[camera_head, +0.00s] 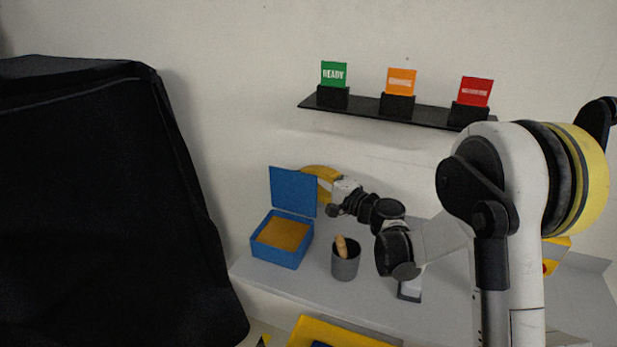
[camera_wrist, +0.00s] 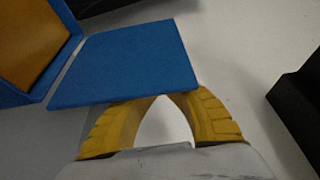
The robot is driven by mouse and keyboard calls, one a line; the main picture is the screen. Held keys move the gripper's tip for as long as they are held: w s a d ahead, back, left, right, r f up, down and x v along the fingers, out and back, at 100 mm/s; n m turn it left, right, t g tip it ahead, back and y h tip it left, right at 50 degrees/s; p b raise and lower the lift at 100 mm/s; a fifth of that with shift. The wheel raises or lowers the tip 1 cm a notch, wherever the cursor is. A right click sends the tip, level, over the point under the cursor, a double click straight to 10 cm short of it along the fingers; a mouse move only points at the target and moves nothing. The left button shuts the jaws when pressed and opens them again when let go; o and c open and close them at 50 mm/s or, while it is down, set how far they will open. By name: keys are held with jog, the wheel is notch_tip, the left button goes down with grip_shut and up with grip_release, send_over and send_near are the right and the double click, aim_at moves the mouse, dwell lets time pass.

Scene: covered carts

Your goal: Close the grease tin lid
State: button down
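The grease tin (camera_head: 277,254) is a blue box with orange-yellow grease inside, standing on the grey surface. Its blue lid (camera_head: 293,190) stands open, upright at the tin's back edge. In the wrist view the lid (camera_wrist: 130,65) is a broad blue panel, with part of the tin (camera_wrist: 12,95) at the upper left. My gripper (camera_head: 315,171) has yellow fingers and is at the back right of the lid. In the wrist view the fingers (camera_wrist: 168,98) converge at the lid's lower edge, with nothing seen between them. The lid partly hides the tips; I cannot tell whether they touch it.
A dark grey cup (camera_head: 345,266) holding a tan-handled item stands right of the tin, below my arm. A black shelf (camera_head: 360,111) on the wall carries green, orange and red cards. A large black covered cart (camera_head: 90,210) fills the left. A yellow thing (camera_head: 335,333) is at the lower front.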

aim_at(303, 182)
jog(key=s, duration=0.1)
jog(key=s+a+r, duration=0.1)
jog(key=shift+s, duration=0.3)
jog(key=shift+s+a+b, duration=0.25)
jog(key=shift+s+b, duration=0.15)
jog(key=shift+s, duration=0.35)
jog(key=shift+s+a+f+b, duration=0.1)
jog(key=shift+s+a+b, duration=0.15)
jog(key=shift+s, duration=0.4)
jog(key=shift+s+a+f+b, duration=0.1)
jog(key=shift+s+a+b, duration=0.1)
jog(key=shift+s, duration=0.4)
jog(key=shift+s+a+b, duration=0.15)
jog(key=shift+s+a, duration=0.1)
jog(key=shift+s, duration=0.4)
